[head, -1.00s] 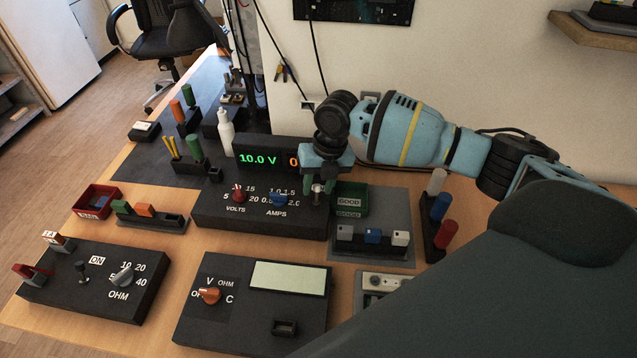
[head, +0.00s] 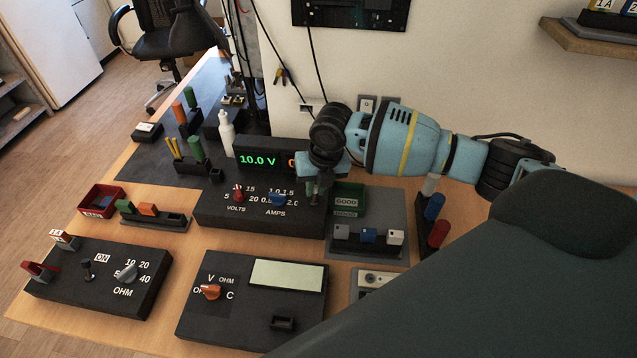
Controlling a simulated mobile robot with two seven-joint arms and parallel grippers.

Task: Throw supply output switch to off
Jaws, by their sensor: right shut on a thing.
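The power supply is a black unit (head: 257,222) with a sloped panel. It has a red VOLTS knob (head: 238,195) and a blue AMPS knob (head: 277,200). Its display (head: 258,160) reads 10.0 V in green, with an orange figure partly hidden by my gripper. The output switch (head: 315,199) is a small lever at the panel's right end, mostly covered by the gripper. My right gripper (head: 314,186) points down over it and is shut on the lever. The lever's exact tilt and its labels are hidden. My left gripper is out of view.
A green GOOD bin (head: 348,197) stands close to the right of the gripper. A rack with grey and blue blocks (head: 368,246) is in front of it. A meter with an orange knob (head: 210,292) and an OHM box (head: 95,290) lie nearer. My right arm covers the lower right.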

